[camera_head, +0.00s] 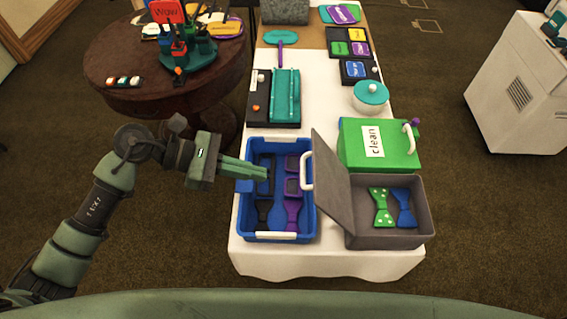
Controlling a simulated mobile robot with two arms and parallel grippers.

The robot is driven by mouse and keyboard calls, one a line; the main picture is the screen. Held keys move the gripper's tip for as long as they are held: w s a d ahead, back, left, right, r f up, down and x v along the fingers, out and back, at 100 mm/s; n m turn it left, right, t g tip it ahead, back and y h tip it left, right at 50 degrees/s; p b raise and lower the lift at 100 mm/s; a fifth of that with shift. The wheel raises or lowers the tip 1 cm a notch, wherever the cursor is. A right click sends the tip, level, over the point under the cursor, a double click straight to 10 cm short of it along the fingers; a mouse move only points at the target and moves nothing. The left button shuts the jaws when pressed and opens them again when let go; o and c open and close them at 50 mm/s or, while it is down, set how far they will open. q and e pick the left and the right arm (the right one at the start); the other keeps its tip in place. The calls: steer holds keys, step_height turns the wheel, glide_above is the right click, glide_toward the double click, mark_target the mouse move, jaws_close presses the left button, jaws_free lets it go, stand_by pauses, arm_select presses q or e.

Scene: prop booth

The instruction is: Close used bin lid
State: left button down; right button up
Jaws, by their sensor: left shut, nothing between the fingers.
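A grey bin (388,240) stands at the near right of the white-covered table, holding a green bow tie (381,207) and a blue bow tie (404,207). Its label is not visible. Its grey lid (333,180) is open, tilted up and leaning left towards the blue crate. A white handle (306,171) sits on the lid's left-facing side. My left gripper (262,173) is shut and empty, pointing right over the blue crate's left part, a short gap left of the handle. My right gripper is not in view.
The blue crate (244,214) holds dark and purple items. A closed green bin marked "clean" (350,152) stands behind the grey bin. A teal-lidded pot (371,93) and a black tray (258,85) stand farther back. A round table (110,55) is at left.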

arm_select(q)
steer(key=d+p, duration=0.3)
steer(key=d, duration=0.3)
steer(key=shift+w+d+r, duration=0.15)
steer(key=shift+d, duration=0.1)
